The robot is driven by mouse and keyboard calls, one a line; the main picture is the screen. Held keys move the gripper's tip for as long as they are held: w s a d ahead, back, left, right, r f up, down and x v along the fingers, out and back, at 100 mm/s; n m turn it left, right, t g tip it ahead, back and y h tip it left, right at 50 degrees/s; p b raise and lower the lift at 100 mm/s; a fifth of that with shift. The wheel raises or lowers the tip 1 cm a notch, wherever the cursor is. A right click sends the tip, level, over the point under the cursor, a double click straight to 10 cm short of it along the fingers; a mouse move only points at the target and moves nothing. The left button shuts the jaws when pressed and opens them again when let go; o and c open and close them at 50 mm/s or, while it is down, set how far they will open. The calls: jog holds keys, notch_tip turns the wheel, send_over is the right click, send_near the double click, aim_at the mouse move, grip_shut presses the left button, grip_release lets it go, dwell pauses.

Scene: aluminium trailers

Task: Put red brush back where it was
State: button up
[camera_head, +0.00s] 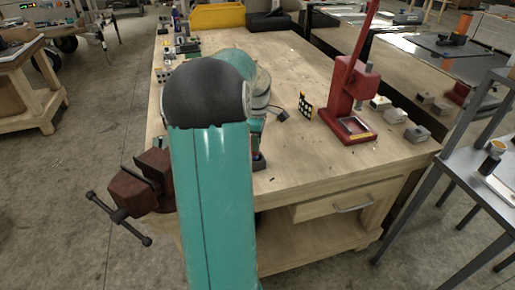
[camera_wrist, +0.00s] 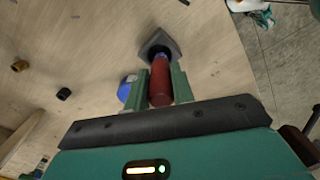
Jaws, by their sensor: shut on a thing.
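In the wrist view, a red brush (camera_wrist: 160,88) with a cylindrical red handle sits between the two green fingers of my gripper (camera_wrist: 160,72). The fingers are shut on it. A dark grey angular piece (camera_wrist: 158,42) is at the handle's far end; I cannot tell whether it is part of the brush or a separate thing. The pale wooden workbench (camera_wrist: 90,50) lies beyond. In the head view my own arm hides the gripper and most of the brush. The workbench (camera_head: 285,60) shows there around the arm.
A blue round thing (camera_wrist: 125,90) is close to the left finger. Dark small parts (camera_wrist: 63,94) lie further left. In the head view, a red press (camera_head: 350,90) stands right, a dark red vise (camera_head: 140,185) at the left edge, and a yellow bin (camera_head: 217,16) at the back.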

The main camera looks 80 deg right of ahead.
aim_at(257, 154)
jog(key=shift+s+f, duration=0.15)
jog(key=shift+f, duration=0.65)
jog(key=shift+s+f, duration=0.1)
jog(key=shift+f, duration=0.7)
jog(key=shift+w, duration=0.1)
jog(key=o, duration=1)
jog(key=shift+f, duration=0.1)
notch_tip(257, 154, up, 12)
jog(key=shift+r, duration=0.1)
